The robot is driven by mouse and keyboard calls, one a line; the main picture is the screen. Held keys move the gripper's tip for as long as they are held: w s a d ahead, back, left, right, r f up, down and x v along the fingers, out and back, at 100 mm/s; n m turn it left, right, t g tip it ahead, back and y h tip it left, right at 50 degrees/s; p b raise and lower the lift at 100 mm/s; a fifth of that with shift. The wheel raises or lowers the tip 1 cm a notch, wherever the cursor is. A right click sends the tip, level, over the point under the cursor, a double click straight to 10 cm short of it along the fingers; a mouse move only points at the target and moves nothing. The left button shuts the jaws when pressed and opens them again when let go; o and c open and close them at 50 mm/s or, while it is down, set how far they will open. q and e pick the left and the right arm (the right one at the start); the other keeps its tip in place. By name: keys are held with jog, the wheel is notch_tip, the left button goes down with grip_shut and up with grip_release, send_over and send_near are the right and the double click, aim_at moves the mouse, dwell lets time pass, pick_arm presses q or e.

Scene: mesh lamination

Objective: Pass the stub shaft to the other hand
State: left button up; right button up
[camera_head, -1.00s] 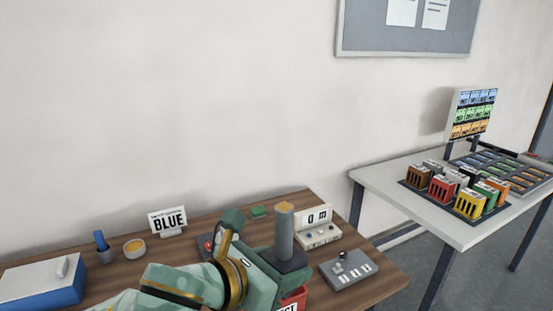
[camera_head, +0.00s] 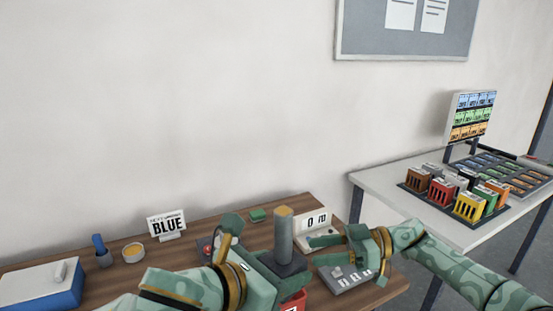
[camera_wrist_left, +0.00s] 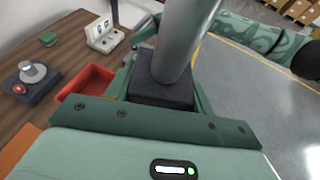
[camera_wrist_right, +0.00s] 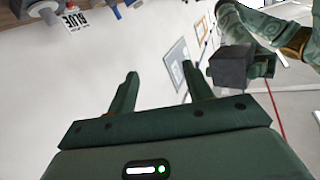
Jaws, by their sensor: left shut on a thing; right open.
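The stub shaft (camera_head: 284,238) is a grey cylinder with a tan top and a dark square block (camera_head: 290,265) at its lower end. It stands upright above the wooden table. My left gripper (camera_wrist_left: 160,92) is shut on the dark block, with a finger on each side. My right gripper (camera_head: 324,250) is open and empty, just right of the shaft, its fingers pointing left towards it without visible contact. In the right wrist view the dark block (camera_wrist_right: 231,68) shows right of the open fingers, with nothing between them; the cylinder is not clearly visible there.
A red bin (camera_wrist_left: 85,85) stands below the shaft. A white display box (camera_head: 318,218) and a grey switch panel (camera_head: 345,278) are near my right gripper. A white table (camera_head: 400,177) holds coloured cartridges.

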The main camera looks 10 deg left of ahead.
pick_arm(q)
jog(key=shift+r, duration=0.1)
pick_arm(e)
jog(key=s+a+r+n+g+h, duration=0.15)
jog(key=r+h, duration=0.25)
jog(key=r, duration=0.4)
jog(key=s+a+r+n+g+h, duration=0.1)
jog(key=s+r+g+h, duration=0.2)
jog(key=r, duration=0.4)
pick_arm(q)
jog(key=shift+s+a, duration=0.15)
pick_arm(e)
notch_tip(320, 180, up, 11)
jog(key=t+h, duration=0.7)
jog(key=h, duration=0.2)
send_over(276, 258)
jog(key=w, duration=0.1)
jog(key=shift+w+f+m+g, duration=0.1)
jog(key=shift+f+m+g, duration=0.05)
jog(key=shift+m+g, duration=0.1)
jog(key=shift+s+a, duration=0.1)
jog(key=shift+s, duration=0.1)
jog(key=shift+f, duration=0.25)
notch_tip(276, 258, down, 11)
jog(key=shift+w+f, duration=0.1)
grip_shut()
pick_arm(q)
jog(key=o, duration=1.5)
